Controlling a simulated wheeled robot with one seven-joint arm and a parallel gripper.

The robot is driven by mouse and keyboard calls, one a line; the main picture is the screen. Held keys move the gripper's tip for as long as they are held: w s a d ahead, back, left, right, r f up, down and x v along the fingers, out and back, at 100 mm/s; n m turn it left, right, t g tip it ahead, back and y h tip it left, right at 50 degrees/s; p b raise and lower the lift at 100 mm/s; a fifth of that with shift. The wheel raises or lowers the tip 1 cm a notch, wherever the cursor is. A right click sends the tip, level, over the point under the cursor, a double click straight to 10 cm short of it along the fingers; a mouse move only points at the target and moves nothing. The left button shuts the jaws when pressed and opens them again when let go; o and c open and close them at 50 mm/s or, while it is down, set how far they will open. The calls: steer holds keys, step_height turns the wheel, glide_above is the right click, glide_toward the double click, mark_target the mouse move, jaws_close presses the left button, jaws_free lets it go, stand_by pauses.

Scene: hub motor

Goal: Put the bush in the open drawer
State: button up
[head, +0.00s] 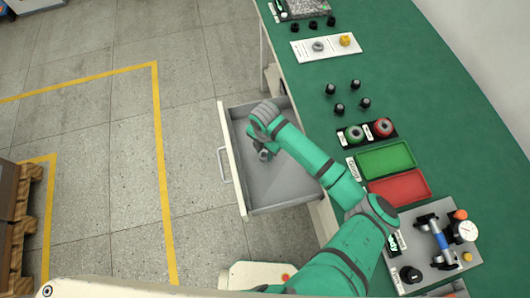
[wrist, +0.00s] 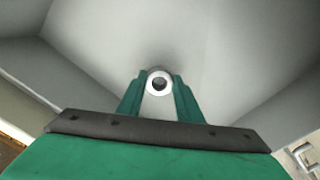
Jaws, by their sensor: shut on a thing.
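The open drawer (head: 290,185) is pulled out from the left side of the bench. It is grey inside, with a pale front and a handle. My gripper (head: 263,155) points down within the drawer's outline, and the arm reaches in from the bench side. In the wrist view my gripper (wrist: 159,92) is shut on the bush (wrist: 159,74), a small light ring with a dark hole, held between the green fingertips. Grey drawer walls and floor (wrist: 225,50) surround it in that view. I cannot tell whether the bush touches the drawer floor. The drawer looks otherwise empty.
The green bench (head: 420,100) carries a white tray (head: 325,48) with two parts, several black pegs, green and red trays (head: 386,160), and a gauge fixture (head: 438,245). A wooden pallet (head: 22,215) stands at the far left. The floor left of the drawer is clear.

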steer(key=shift+f, duration=0.75)
steer(key=o, duration=1.2)
steer(key=shift+f, duration=0.15)
